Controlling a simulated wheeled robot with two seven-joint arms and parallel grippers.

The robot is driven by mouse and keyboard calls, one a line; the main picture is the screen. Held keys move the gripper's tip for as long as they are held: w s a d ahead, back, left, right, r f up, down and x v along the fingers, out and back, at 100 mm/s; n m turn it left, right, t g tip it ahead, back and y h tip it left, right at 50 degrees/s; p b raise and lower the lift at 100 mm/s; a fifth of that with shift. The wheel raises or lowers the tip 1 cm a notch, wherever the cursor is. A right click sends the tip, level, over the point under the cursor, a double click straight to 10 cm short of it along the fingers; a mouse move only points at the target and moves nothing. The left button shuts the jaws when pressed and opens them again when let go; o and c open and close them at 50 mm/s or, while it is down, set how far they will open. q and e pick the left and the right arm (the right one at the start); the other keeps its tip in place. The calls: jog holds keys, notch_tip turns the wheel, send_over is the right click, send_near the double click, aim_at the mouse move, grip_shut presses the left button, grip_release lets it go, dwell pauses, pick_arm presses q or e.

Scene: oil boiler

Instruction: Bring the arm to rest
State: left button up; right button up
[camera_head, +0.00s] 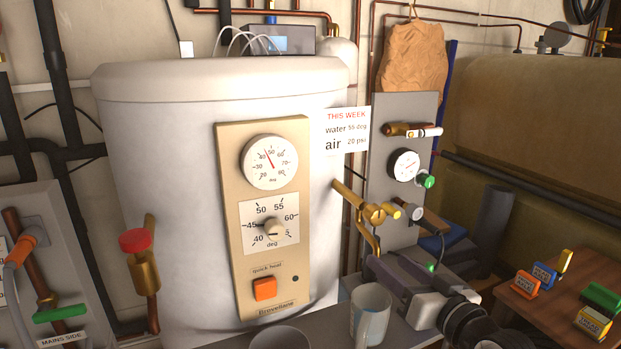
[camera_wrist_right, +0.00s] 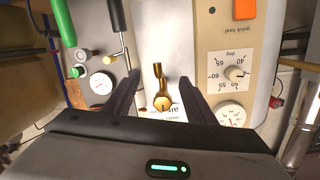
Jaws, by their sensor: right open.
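My right gripper (camera_head: 388,262) is at the lower right of the boiler in the head view, with its dark fingers pointing toward the boiler and its wrist coming in from the bottom right. In the right wrist view its two fingers (camera_wrist_right: 158,84) stand apart with nothing held between them. The brass tap (camera_head: 372,212) on the boiler's side is above the fingers in the head view. In the upside-down wrist view the tap (camera_wrist_right: 160,100) shows in the gap between the fingers, seemingly beyond them. My left gripper is not in view.
The white boiler (camera_head: 170,220) carries a beige control panel (camera_head: 290,200) with a gauge, dial and orange button. A mug (camera_head: 370,312) stands close to my right gripper. A gauge board (camera_head: 405,120) is behind it. A wooden table (camera_head: 560,310) with coloured blocks is at right.

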jog(key=s+f+g+h, duration=0.1)
jog(key=s+f, duration=0.3)
jog(key=f, duration=0.4)
jog(key=s+f+g, duration=0.2)
jog(key=s+f, duration=0.3)
jog(key=f, duration=0.2)
jog(key=s+f+g+h, duration=0.1)
jog(key=s+f, duration=0.3)
jog(key=f, duration=0.4)
jog(key=s+a+f+g, duration=0.1)
jog(key=s+f, duration=0.5)
jog(key=s, duration=0.3)
jog(key=s+a+f+n+g, duration=0.1)
jog(key=s+f+g, duration=0.1)
jog(key=s+f, duration=0.4)
jog(key=s, duration=0.3)
jog(key=shift+s+f+h, duration=0.35)
jog(key=shift+h, duration=0.05)
